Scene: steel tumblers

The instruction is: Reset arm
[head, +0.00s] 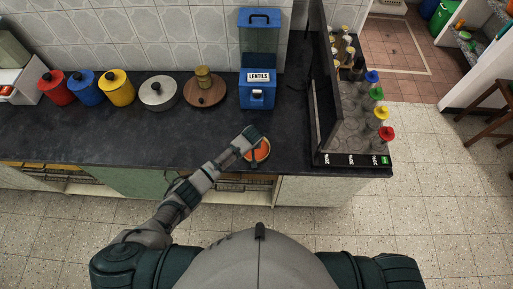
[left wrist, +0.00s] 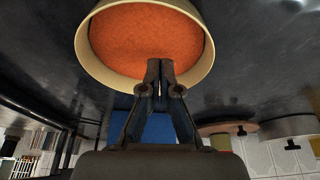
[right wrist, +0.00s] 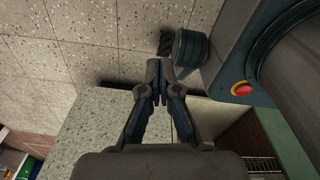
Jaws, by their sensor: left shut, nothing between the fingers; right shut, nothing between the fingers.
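My left gripper (head: 252,133) reaches over the counter's front part, just beside a cream bowl filled with orange lentils (head: 260,151). In the left wrist view its fingertips (left wrist: 160,66) are shut and empty. They overlap the near rim of the bowl (left wrist: 85,45); I cannot tell whether they touch it. My right gripper (right wrist: 160,70) is shut and empty in the right wrist view, away from the counter, with tiled floor behind it. The right gripper does not show in the head view.
A blue lentils dispenser (head: 257,90) stands behind the bowl. A dark rack (head: 333,100) with colour-topped items stands at right. The front-left counter (head: 110,138) is clear.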

